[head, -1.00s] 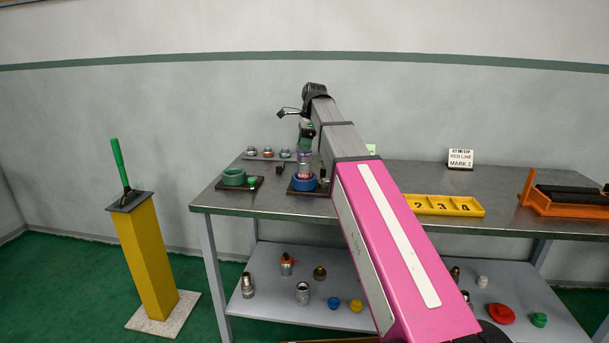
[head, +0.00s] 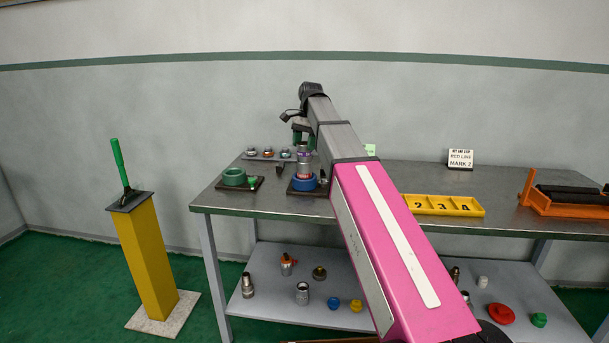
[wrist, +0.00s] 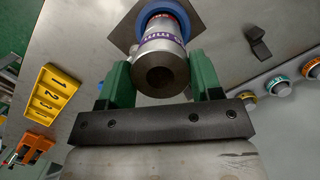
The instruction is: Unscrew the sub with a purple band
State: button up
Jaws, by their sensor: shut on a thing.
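The sub with a purple band (head: 304,166) stands upright in the blue vise (head: 304,183) on the bench. In the wrist view the silver sub (wrist: 161,69) shows its open end toward me. Its purple band (wrist: 160,38) carries white lettering, and the blue vise (wrist: 163,8) rings its far end, with a bit of red beside it. My gripper (wrist: 162,76) has green fingers on both sides of the sub's near end and is shut on it. In the head view my gripper (head: 304,139) is above the vise, partly hidden by my arm.
Several small banded parts (head: 268,153) line a rack behind. A yellow numbered tray (head: 444,205) and an orange rack (head: 565,203) are to the right. A yellow post (head: 149,255) with a green handle stands left of the bench.

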jog(key=shift+n, duration=0.3)
jog(key=n, duration=0.4)
jog(key=shift+h, duration=0.3)
jog(key=shift+f+n, duration=0.1)
jog(key=shift+n, duration=0.3)
jog(key=o, duration=0.9)
jog(key=shift+w, duration=0.1)
jog(key=shift+o, duration=0.2)
